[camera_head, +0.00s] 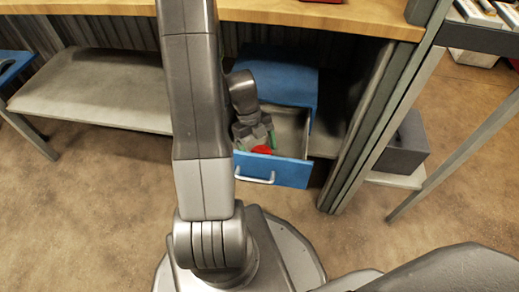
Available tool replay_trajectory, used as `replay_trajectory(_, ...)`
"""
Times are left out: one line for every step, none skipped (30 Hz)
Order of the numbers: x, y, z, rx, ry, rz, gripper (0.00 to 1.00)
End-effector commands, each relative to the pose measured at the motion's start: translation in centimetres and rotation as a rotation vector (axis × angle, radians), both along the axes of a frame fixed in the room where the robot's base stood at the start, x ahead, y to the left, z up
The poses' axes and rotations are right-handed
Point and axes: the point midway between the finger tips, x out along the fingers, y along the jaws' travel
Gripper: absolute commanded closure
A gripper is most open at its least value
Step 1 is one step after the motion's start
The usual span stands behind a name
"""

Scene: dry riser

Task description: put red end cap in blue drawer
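The blue drawer (280,171) is pulled open from a blue cabinet (284,75) under the wooden worktop. Its front has a pale handle, and its light grey inside shows on the right. My gripper (257,143) points down over the drawer, with green on its fingertips. The red end cap (262,150) shows just below the gripper, behind the drawer's front panel. The fingers are small and partly overlapped, so I cannot tell whether they grip the cap or whether it rests in the drawer.
A wooden worktop (310,14) runs above the drawer. A grey post (365,125) stands close to the drawer's right. A grey shelf (95,92) is at left. A dark grey box (404,145) sits at right. The brown floor in front is clear.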

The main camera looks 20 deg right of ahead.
Motion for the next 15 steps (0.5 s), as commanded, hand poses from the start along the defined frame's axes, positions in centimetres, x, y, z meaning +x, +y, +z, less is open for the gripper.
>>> replay_trajectory(0.5, 0.1, 1.4, -0.001, -0.006, 0.001, 0.18)
replay_trajectory(0.7, 0.1, 1.9, -0.002, -0.006, 0.001, 0.18)
replay_trajectory(1.0, 0.2, 2.6, -0.002, -0.006, 0.001, 0.18)
replay_trajectory(1.2, 0.2, 3.1, -0.001, -0.005, 0.002, 0.18)
replay_trajectory(1.4, 0.3, 3.6, -0.001, -0.004, 0.002, 0.18)
replay_trajectory(1.7, 0.3, 4.2, -0.001, -0.005, 0.002, 0.18)
replay_trajectory(1.8, 0.4, 4.6, -0.001, -0.004, 0.002, 0.18)
replay_trajectory(2.0, 0.4, 4.9, 0.000, -0.004, 0.002, 0.18)
replay_trajectory(2.1, 0.5, 5.3, -0.001, -0.004, 0.001, 0.18)
replay_trajectory(2.2, 0.5, 5.5, -0.001, -0.003, 0.001, 0.18)
replay_trajectory(2.3, 0.5, 5.7, 0.000, -0.003, 0.000, 0.18)
replay_trajectory(2.4, 0.6, 5.9, 0.000, -0.003, 0.000, 0.18)
replay_trajectory(2.5, 0.6, 6.0, -0.001, -0.003, 0.001, 0.18)
replay_trajectory(2.5, 0.6, 6.1, -0.001, -0.003, 0.001, 0.18)
replay_trajectory(2.5, 0.6, 6.1, 0.000, -0.003, 0.000, 0.18)
